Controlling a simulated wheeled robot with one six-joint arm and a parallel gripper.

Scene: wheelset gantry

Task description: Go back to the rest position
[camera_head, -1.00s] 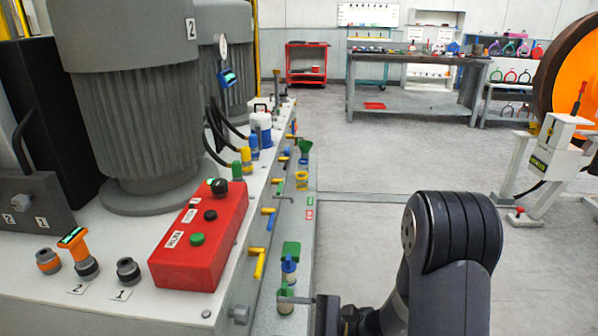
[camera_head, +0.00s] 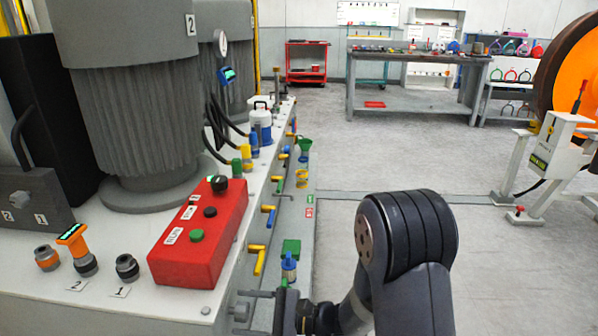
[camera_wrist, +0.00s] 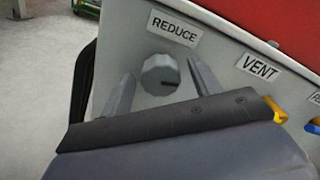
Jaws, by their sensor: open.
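My gripper (camera_head: 244,304) is open at the side of the white bench cabinet (camera_head: 215,325), low in the head view. In the wrist view, my gripper's two fingers (camera_wrist: 160,70) stand apart, one on each side of a grey round knob (camera_wrist: 160,75) under the REDUCE label (camera_wrist: 174,28). Whether the fingers touch the knob cannot be told. My arm comes in from the lower right of the head view. Nothing is held.
A red control box (camera_head: 199,233) sits on the cabinet top. Yellow and blue valve handles (camera_head: 258,262) stick out along its side, beyond my gripper. A VENT label (camera_wrist: 257,68) is beside the knob. Floor to the right is free up to a white stand (camera_head: 548,155).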

